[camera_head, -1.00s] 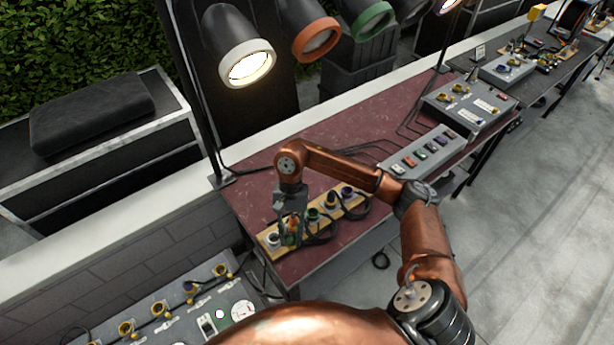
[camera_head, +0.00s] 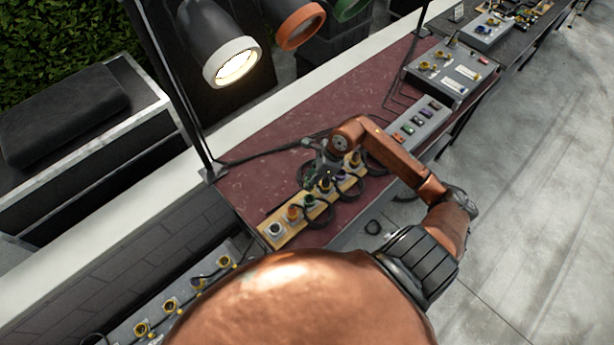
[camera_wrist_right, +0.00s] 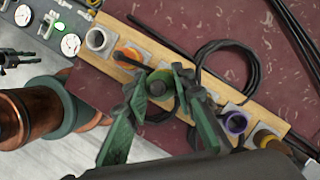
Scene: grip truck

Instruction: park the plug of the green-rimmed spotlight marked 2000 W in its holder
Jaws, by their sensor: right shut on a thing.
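The green-rimmed spotlight (camera_head: 350,9) is cut off by the top edge of the head view; no wattage mark is legible. A wooden holder strip (camera_head: 265,240) lies on the dark red table, with a grey empty-looking socket (camera_head: 275,229) at its near end and an orange-ringed one (camera_head: 293,213) beside it. My right gripper (camera_head: 326,172) is over the strip's middle. In the right wrist view its fingers (camera_wrist_right: 163,88) are shut around a dark plug with green showing; the fingers hide its lower end, so I cannot tell whether it is seated.
Purple (camera_wrist_right: 235,123) and yellow (camera_wrist_right: 267,138) rings sit farther along the strip. Black cables loop beside it. A grey box with coloured switches (camera_head: 418,122) and a socket panel (camera_head: 450,70) stand farther right. The table (camera_head: 262,180) left of the strip is mostly clear.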

